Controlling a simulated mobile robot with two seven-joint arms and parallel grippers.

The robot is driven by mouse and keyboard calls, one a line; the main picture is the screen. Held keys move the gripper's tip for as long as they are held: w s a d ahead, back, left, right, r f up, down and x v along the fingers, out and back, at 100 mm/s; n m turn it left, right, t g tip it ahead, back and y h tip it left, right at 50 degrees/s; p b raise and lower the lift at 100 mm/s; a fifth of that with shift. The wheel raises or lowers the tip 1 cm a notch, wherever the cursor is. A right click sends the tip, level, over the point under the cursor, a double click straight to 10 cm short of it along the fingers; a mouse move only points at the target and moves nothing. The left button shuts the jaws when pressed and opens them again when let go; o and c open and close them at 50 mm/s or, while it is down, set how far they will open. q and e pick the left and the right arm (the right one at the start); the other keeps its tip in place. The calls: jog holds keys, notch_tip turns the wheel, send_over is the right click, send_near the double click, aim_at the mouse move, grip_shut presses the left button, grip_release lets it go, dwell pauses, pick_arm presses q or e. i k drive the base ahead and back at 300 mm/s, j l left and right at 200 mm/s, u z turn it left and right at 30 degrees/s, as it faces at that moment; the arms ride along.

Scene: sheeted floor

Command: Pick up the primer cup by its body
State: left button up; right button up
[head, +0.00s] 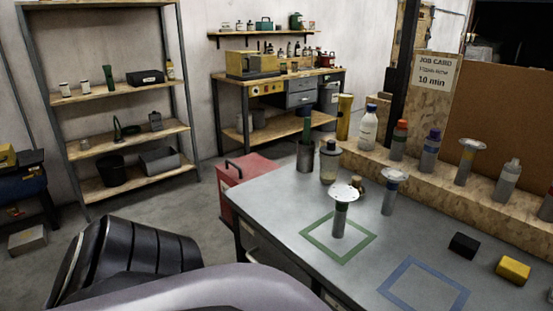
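I cannot tell for sure which item is the primer cup. A grey cup with a wide white flanged top and a green band (339,220) stands upright inside the green taped square (363,245) on the grey table. A similar cup with a blue band (389,201) stands behind it to the right, outside the squares. A third flanged cup with a yellow band (464,168) stands on the wooden ledge. Neither gripper is in view; only dark and grey links of my arm show at the bottom left, and nothing visible touches the cups.
The blue taped square (389,285) is empty. A black block (464,245) and a yellow block (513,270) lie at right. Several bottles line the wooden ledge (440,186). A holder (306,157), a pale bottle (329,164) and a small brown item (359,186) stand at the back left.

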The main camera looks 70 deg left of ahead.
aim_at(329, 165)
jog(key=u, duration=1.7)
jog(key=i+j+z, duration=0.2)
jog(key=j, duration=0.8)
jog(key=i+j+z, duration=0.2)
jog(key=j, duration=0.75)
jog(key=j+z, duration=0.2)
jog(key=j, duration=0.8)
